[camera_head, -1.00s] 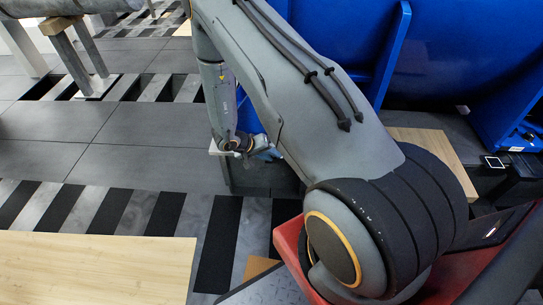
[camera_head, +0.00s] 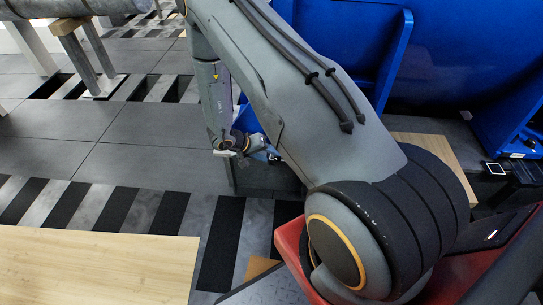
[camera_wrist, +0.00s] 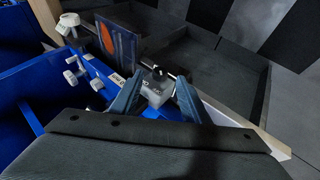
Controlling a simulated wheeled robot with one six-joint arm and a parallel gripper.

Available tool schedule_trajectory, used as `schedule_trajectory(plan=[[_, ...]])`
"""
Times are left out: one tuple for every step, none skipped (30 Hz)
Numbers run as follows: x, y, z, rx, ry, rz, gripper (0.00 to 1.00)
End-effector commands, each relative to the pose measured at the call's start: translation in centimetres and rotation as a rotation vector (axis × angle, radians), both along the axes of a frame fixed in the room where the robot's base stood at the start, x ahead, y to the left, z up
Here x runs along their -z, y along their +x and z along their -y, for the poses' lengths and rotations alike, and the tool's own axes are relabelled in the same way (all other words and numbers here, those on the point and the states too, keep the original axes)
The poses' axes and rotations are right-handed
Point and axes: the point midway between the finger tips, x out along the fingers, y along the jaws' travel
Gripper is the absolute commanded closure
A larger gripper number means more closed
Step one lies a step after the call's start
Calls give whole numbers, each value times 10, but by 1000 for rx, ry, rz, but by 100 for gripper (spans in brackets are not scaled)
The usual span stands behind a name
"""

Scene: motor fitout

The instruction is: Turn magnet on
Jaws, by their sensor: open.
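My gripper (camera_wrist: 161,77) is open in the wrist view, its two blue-grey fingers apart. A small grey block with dark markings, which looks like the magnet (camera_wrist: 154,96), shows between and just beyond the fingers. A black lever or knob (camera_wrist: 160,70) lies across its top. I cannot tell whether a finger touches it, and the markings are too small to read. In the head view my gripper (camera_head: 262,150) hangs low beside the blue structure, partly behind my arm; the magnet cannot be made out there.
White knob-like fittings (camera_wrist: 70,75) sit on the blue structure (camera_wrist: 50,90) at left in the wrist view. A panel with an orange mark (camera_wrist: 107,38) stands behind them. In the head view a wooden top (camera_head: 95,265) fills the lower left; grey floor (camera_head: 130,135) lies open beyond.

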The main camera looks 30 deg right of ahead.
Motion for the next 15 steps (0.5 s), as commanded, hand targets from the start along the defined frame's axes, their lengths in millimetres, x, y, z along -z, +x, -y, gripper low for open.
schedule_trajectory(plan=[[-10, -1, -4, 0, 0, 1, 58], [-13, -1, -5, 3, -1, 2, 58], [-17, -1, -7, 6, -1, 1, 58], [-19, -1, -9, 6, -1, 2, 58], [-22, -1, -10, 8, -1, 1, 58], [-24, -2, -11, 10, -1, 2, 58], [-26, -2, -12, 12, -1, 2, 58], [-28, -2, -13, 13, -2, 2, 58], [-29, -2, -14, 14, -1, 2, 58], [-30, -2, -15, 14, -1, 2, 58], [-31, -2, -15, 14, -1, 2, 58], [-31, -2, -16, 15, -1, 2, 58], [-31, -2, -16, 15, -1, 2, 58], [-31, -2, -16, 15, -1, 2, 58], [-31, -2, -16, 16, -2, 2, 58]])
